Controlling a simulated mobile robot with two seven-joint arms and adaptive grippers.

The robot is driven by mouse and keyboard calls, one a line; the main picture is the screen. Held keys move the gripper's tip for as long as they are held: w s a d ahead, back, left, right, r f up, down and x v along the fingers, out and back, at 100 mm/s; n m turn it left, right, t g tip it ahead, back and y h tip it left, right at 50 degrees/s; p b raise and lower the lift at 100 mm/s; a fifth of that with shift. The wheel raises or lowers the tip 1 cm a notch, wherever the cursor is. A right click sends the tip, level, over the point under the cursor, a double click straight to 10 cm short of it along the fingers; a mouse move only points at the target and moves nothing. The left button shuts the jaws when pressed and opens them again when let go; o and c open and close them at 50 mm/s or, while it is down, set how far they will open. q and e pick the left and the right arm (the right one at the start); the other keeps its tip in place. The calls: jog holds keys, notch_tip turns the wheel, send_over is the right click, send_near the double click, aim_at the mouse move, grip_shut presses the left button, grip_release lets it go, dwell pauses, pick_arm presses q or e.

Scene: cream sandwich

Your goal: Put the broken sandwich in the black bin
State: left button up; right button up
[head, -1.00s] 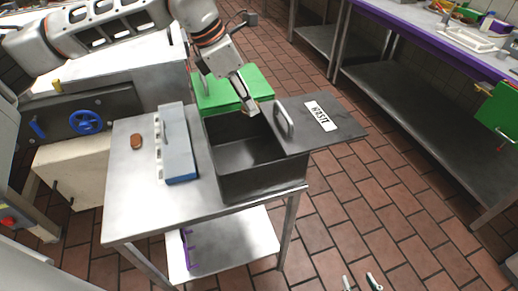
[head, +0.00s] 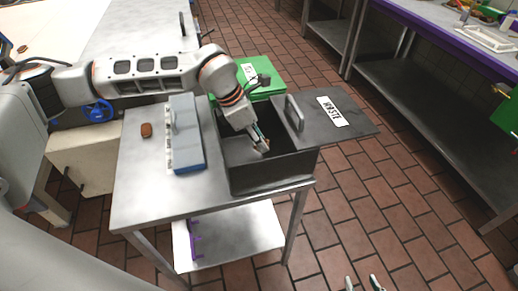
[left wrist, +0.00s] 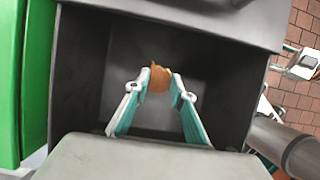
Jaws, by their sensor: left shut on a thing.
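The black bin (head: 272,172) stands on the steel table with its lid slid aside to the right. My left gripper (head: 263,146) reaches down into the bin's opening. In the left wrist view the left gripper (left wrist: 160,84) is shut on a small brown-orange sandwich piece (left wrist: 158,77), with the dark bin floor below it and the bin walls around it. The head view hides most of this piece. Another small brown piece (head: 146,130) lies on the table at the left. My right gripper (head: 364,284) shows only its fingertips at the bottom edge, spread apart and empty.
A blue-grey box (head: 187,158) lies between the brown piece and the bin. A green bin (head: 262,78) stands behind the black bin. The lid (head: 310,118), with a handle and WASTE label, sticks out over the floor. The table's front left is bare.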

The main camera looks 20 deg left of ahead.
pick_arm(q)
jog(key=shift+f, duration=2.05)
jog(key=shift+f, duration=0.15)
jog(key=o, duration=0.7)
jog(key=v, duration=1.2)
jog(key=shift+w+d+r, duration=0.1)
jog(key=shift+r, duration=0.15)
